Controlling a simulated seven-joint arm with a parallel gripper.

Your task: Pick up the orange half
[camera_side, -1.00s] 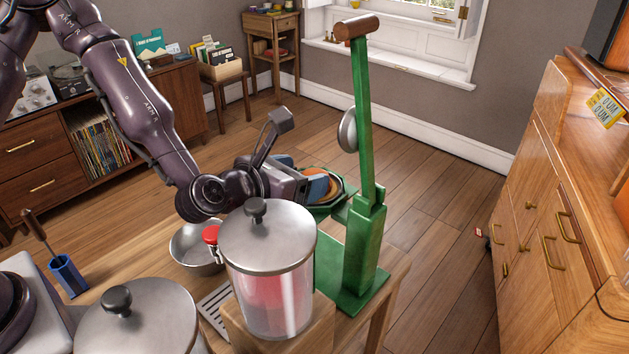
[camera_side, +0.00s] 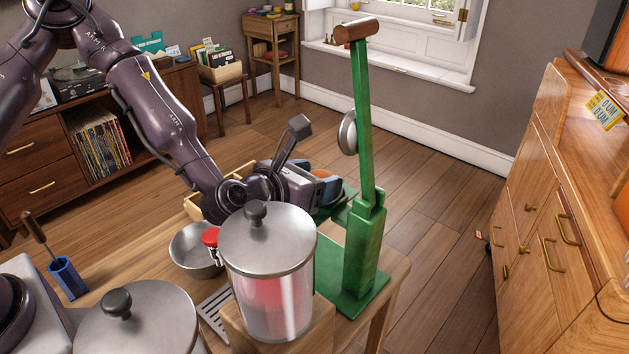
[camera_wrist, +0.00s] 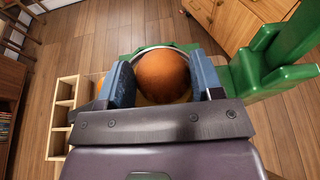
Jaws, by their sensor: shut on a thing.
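The orange half (camera_wrist: 163,75) sits between the two blue-padded fingers of my gripper (camera_wrist: 163,84) in the wrist view, rounded orange skin toward the camera. My gripper is shut on it. In the side view my gripper (camera_side: 325,186) is beside the green press (camera_side: 362,225), and only a little of the orange half (camera_side: 321,173) shows above the fingers. A metal rim shows just behind the orange half in the wrist view. I cannot tell whether the orange half still touches what is under it.
The tall press lever stands just right of my gripper. A wooden box with compartments (camera_wrist: 66,117) is on the left. A metal bowl (camera_side: 193,254) and a lidded canister (camera_side: 268,290) stand in front.

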